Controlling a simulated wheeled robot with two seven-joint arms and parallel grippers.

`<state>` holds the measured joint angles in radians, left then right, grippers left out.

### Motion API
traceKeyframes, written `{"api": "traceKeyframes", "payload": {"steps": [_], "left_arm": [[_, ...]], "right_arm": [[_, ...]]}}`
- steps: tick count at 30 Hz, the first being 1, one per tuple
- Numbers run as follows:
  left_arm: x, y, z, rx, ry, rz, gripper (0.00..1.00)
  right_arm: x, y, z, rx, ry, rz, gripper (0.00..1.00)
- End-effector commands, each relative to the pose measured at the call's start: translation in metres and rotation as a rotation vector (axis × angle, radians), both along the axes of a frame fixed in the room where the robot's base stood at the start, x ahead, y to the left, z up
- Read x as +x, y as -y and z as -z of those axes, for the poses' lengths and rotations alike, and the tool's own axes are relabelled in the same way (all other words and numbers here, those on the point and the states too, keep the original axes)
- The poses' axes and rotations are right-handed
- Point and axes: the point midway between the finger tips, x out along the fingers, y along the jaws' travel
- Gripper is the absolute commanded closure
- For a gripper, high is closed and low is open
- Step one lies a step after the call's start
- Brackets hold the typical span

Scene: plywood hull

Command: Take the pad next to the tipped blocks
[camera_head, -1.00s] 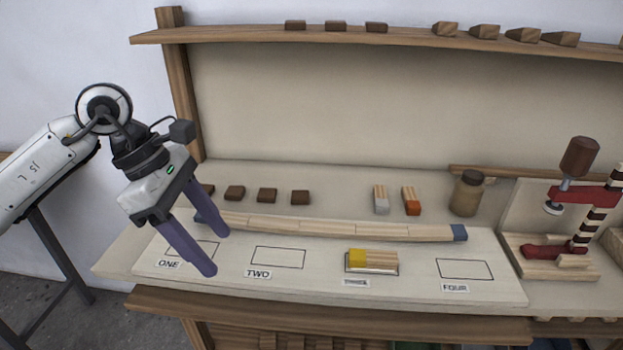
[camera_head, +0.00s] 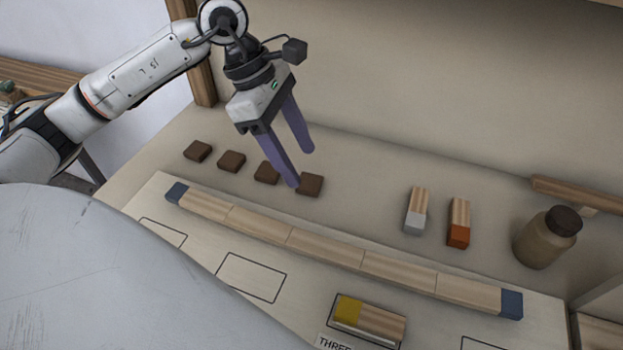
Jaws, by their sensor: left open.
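Several small dark brown square pads lie in a row on the bench behind the long wooden strip. The rightmost pad (camera_head: 311,186) is the one closest to the tipped blocks. A white-tipped block (camera_head: 417,210) and an orange-tipped block (camera_head: 459,222) lie to its right, apart from it. My left gripper (camera_head: 300,168) is open with nothing between its purple fingers. Its near fingertip overlaps the left edge of the rightmost pad in the picture; I cannot tell whether they touch. My right gripper is not in view.
A long jointed wooden strip (camera_head: 325,247) with blue ends lies in front of the pads. A yellow-tipped block (camera_head: 369,319) lies in the outline labelled THREE. A brown jar (camera_head: 546,238) stands at the right. Bench between the rightmost pad and the white-tipped block is clear.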

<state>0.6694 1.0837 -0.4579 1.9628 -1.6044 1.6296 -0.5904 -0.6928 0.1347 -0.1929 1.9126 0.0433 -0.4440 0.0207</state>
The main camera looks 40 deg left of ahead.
Motion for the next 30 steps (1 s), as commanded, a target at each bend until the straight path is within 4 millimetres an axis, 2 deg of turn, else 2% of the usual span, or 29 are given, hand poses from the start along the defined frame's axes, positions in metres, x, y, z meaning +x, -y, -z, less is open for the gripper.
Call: {"api": "traceKeyframes", "payload": {"steps": [5,12,21,28,29,30], "left_arm": [[0.003,0.006,0.014,-0.001,-0.004,0.002,0.43],[0.009,0.017,0.046,-0.001,-0.002,0.0,0.43],[0.01,0.018,0.051,0.0,0.001,0.0,0.43],[0.01,0.018,0.051,0.0,0.001,0.0,0.82],[0.01,0.018,0.051,0.0,0.001,0.0,0.87],[0.01,0.018,0.051,0.0,0.001,0.0,0.87]], "right_arm": [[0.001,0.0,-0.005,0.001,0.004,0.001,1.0],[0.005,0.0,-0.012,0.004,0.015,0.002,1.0],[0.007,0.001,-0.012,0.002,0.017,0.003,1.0],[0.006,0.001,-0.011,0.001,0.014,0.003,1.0],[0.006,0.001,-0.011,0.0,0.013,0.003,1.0],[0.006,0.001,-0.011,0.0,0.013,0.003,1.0]]}}
